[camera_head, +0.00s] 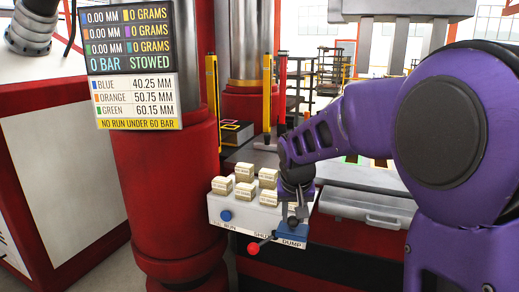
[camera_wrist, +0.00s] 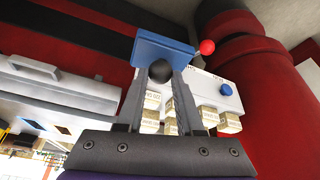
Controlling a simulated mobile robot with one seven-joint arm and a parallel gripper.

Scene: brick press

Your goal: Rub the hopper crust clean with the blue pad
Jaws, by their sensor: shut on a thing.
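My gripper (camera_wrist: 160,80) is shut on a dark round knob (camera_wrist: 159,71), which shows between its fingers in the wrist view. Just beyond the knob is a blue block (camera_wrist: 150,50) at the end of the control box. I cannot make out the hopper crust in either view.
The white control box (camera_head: 240,214) carries several cream blocks (camera_head: 222,186), a blue button (camera_head: 225,216) and a red-knobbed lever (camera_head: 253,248). A thick red column (camera_head: 165,185) stands left of it. A grey drawer (camera_head: 360,207) lies right.

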